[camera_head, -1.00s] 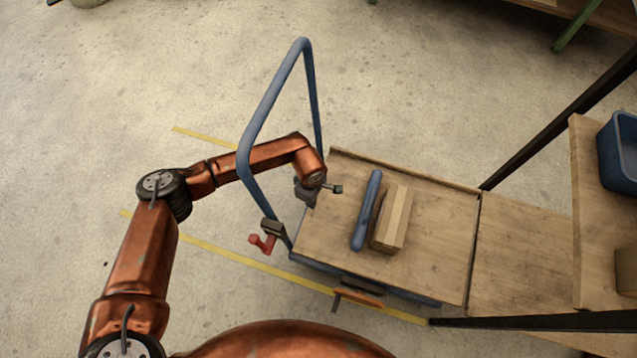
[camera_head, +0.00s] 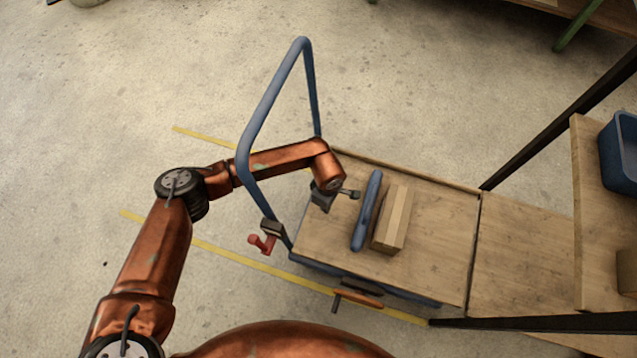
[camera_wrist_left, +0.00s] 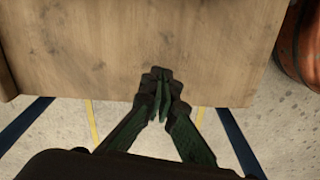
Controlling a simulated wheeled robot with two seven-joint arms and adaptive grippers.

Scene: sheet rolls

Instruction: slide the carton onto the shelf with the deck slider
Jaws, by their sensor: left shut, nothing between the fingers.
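The carton (camera_head: 392,219) is a brown box lying on the wooden deck of a cart (camera_head: 432,258). The deck slider (camera_head: 366,210), a blue bar, lies across the deck close along the carton's left side; I cannot tell whether they touch. My left gripper (camera_head: 354,194) is shut and empty, just left of the blue bar's upper half. In the left wrist view its closed fingers (camera_wrist_left: 160,92) are over the deck's edge, with bare wood beyond. The wooden shelf (camera_head: 522,254) adjoins the deck's right edge. My right gripper is not in view.
The cart's blue push handle (camera_head: 270,95) arches up around my left forearm. A red lever (camera_head: 263,242) sits at the cart's left corner, and another handle (camera_head: 358,298) at its front. A blue bin (camera_head: 619,155) stands on a board at right. Dark posts flank the shelf.

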